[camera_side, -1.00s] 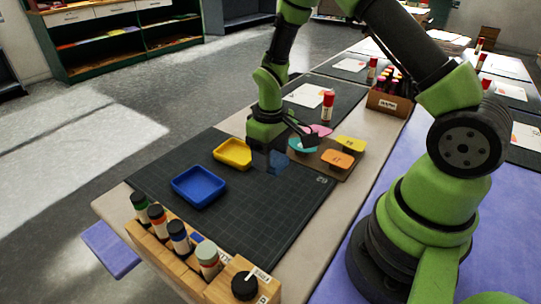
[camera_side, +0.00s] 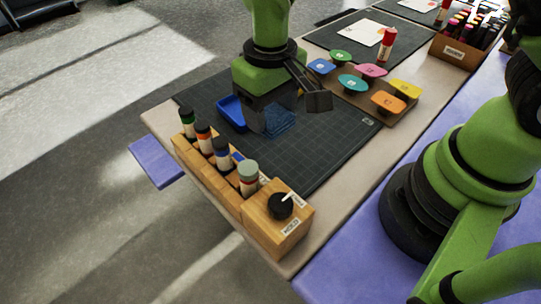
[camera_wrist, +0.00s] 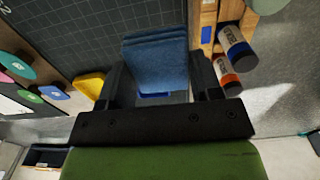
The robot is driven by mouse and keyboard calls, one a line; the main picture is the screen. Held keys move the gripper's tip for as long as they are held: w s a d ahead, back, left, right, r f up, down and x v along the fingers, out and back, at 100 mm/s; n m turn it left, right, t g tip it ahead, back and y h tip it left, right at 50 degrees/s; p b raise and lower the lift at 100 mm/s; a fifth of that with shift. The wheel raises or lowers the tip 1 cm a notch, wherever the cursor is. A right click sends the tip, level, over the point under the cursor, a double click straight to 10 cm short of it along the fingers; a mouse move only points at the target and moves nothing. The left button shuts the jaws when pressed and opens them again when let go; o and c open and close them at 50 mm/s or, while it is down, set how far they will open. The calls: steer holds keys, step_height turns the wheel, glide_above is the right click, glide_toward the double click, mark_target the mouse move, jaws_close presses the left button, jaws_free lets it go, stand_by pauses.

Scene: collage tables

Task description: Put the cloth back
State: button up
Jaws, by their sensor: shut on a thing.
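A folded blue cloth (camera_side: 280,122) is held in my gripper (camera_side: 286,108), above the dark gridded mat (camera_side: 335,150). In the wrist view the cloth (camera_wrist: 155,62) sits between the two dark fingers of my gripper (camera_wrist: 160,82), its layered edge pointing away from the palm. A blue tray (camera_side: 231,113) is just left of the gripper in the side view, partly hidden by it. A sliver of blue tray (camera_wrist: 155,95) also shows beyond the cloth in the wrist view. I cannot tell the exact height of the cloth above the mat.
A wooden rack (camera_side: 208,172) with several capped bottles runs along the near left edge. A blue piece (camera_side: 238,157) sits among them. A wooden block with a black knob (camera_side: 280,206) ends the rack. Colored pads (camera_side: 353,83) stand at the back right.

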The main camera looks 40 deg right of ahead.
mark_target(270, 162)
step_height(270, 162, down, 10)
steer(key=shift+s+a+r, duration=0.1)
steer(key=shift+a+r, duration=0.05)
steer(key=shift+r, duration=0.05)
stand_by(0.3)
steer(key=o, duration=0.6)
steer(key=shift+f, duration=0.1)
